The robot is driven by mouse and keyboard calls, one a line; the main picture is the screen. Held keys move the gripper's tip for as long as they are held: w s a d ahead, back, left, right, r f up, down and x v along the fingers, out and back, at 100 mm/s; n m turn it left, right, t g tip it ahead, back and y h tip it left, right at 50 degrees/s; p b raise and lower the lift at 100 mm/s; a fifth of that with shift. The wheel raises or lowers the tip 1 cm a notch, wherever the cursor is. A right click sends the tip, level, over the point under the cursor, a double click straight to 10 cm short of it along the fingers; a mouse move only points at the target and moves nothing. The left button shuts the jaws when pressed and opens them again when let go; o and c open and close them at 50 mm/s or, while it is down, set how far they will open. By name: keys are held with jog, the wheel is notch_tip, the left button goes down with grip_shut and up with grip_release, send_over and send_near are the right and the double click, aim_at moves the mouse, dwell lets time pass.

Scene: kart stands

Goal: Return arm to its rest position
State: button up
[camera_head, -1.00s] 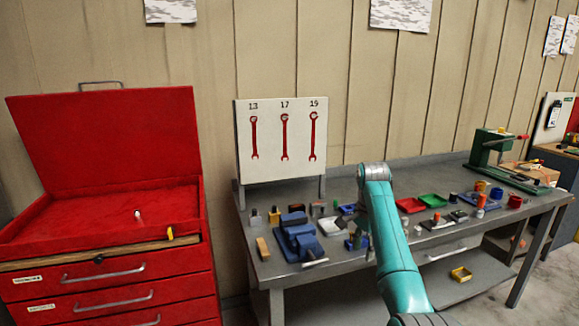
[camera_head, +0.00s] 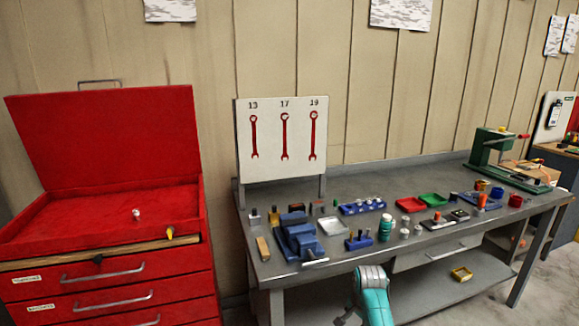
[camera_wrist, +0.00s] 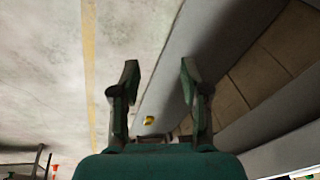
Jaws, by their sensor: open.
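My arm (camera_head: 373,290) shows teal at the bottom middle of the head view, low in front of the workbench (camera_head: 330,262). My gripper (camera_wrist: 158,80) shows in the wrist view with its two dark fingers spread apart and nothing between them. In the head view the gripper itself is hard to make out, near the bottom edge. In the wrist view a small yellow thing (camera_wrist: 149,120) lies beyond the fingers, apart from them.
An open red tool chest (camera_head: 105,240) stands at the left. The bench holds a blue vise (camera_head: 298,238), a red tray (camera_head: 410,205), a green tray (camera_head: 433,200) and several small parts. A board with red wrench shapes (camera_head: 282,140) stands behind. A yellow bin (camera_head: 461,273) sits on the lower shelf.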

jog(key=s+f+n+t, duration=0.3)
jog(key=s+f, duration=1.2)
jog(key=f, duration=0.1)
jog(key=s+a+f+n+t, duration=0.2)
jog(key=s+t, duration=0.1)
jog(key=s, duration=1.6)
jog(key=s+r+n+t, duration=0.2)
jog(key=s+r, duration=0.3)
jog(key=s, duration=0.6)
jog(key=s+r+n+t, duration=0.1)
jog(key=s+r+t, duration=0.1)
jog(key=s+r, duration=0.7)
jog(key=s+r+n+t, duration=0.1)
jog(key=s+r+n, duration=0.1)
jog(key=s+r, duration=0.7)
notch_tip(320, 180, up, 6)
jog(key=shift+f+t, duration=0.1)
jog(key=shift+t, duration=0.3)
jog(key=shift+a, duration=0.1)
jog(key=shift+c, duration=0.3)
